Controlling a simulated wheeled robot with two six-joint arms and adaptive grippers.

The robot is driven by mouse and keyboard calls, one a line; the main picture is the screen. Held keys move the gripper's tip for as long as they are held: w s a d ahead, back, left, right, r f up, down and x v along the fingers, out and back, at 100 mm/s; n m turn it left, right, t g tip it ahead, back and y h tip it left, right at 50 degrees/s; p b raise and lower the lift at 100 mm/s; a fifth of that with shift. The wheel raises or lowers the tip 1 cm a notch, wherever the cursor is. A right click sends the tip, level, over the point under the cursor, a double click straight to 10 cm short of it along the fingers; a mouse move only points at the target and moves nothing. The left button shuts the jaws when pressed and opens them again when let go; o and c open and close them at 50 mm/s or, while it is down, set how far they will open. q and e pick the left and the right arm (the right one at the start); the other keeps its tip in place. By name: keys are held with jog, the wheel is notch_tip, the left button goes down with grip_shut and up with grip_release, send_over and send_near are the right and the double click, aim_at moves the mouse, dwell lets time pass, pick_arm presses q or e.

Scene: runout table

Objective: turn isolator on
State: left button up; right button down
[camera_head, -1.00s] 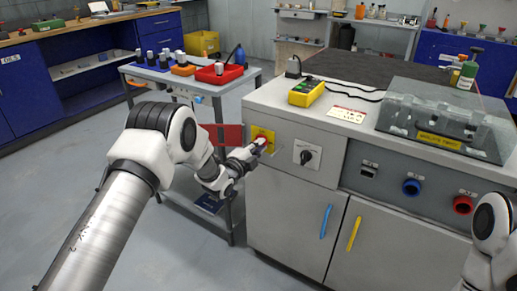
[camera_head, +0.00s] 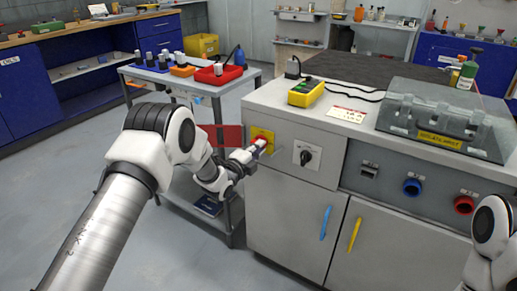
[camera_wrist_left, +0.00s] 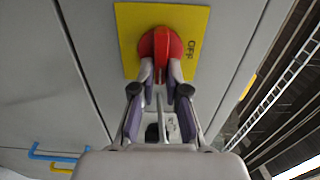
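The isolator is a red rotary knob (camera_head: 262,138) on a yellow plate (camera_head: 269,135) at the left of the grey cabinet front. My left gripper (camera_head: 253,147) is at the knob, coming from the left. In the left wrist view the red knob (camera_wrist_left: 161,45) sits straight ahead on the yellow plate (camera_wrist_left: 128,35), with the word OFF to its right. The fingertips of my left gripper (camera_wrist_left: 161,72) are close together on either side of the knob's near part and appear shut on it. Only my right arm shows at the right edge; its gripper is outside the view.
A black selector switch (camera_head: 306,156) on a white plate is right of the isolator. Blue (camera_head: 325,222) and yellow (camera_head: 354,234) door handles are below. A trolley (camera_head: 205,91) stands close behind my left arm. A yellow button box (camera_head: 306,92) lies on the cabinet top.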

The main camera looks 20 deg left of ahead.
pick_arm(q)
jog(key=shift+o, duration=1.4)
jog(key=v, duration=1.2)
jog(key=shift+d, duration=0.1)
